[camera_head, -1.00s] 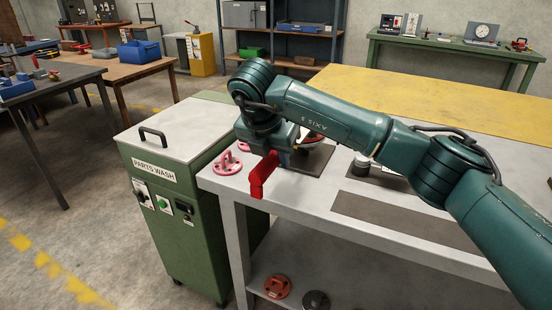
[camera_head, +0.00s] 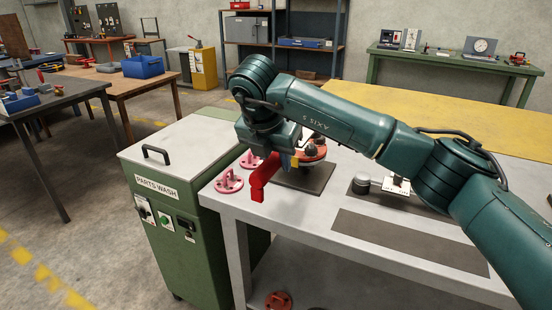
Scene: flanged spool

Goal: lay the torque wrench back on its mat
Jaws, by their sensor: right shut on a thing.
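My right gripper (camera_head: 277,166) hangs over the front left part of the grey workbench, its jaws mostly hidden behind its own body. A red angular piece (camera_head: 262,182) sticks out below it toward me; whether this is a finger or part of the torque wrench I cannot tell. The wrench is not clearly seen; it appears to be what the jaws are shut on. A long dark mat (camera_head: 410,243) lies bare along the bench's front. A red round part (camera_head: 314,150) stands behind the gripper by a smaller dark mat (camera_head: 306,180). My left gripper is out of view.
Pink flanged pieces (camera_head: 228,182) sit at the bench's left corner. A dark round-topped piece (camera_head: 361,184) and a small pale block (camera_head: 398,186) stand behind the long mat. The green parts washer (camera_head: 175,225) adjoins the bench's left. The yellow bench top (camera_head: 440,100) behind is largely clear.

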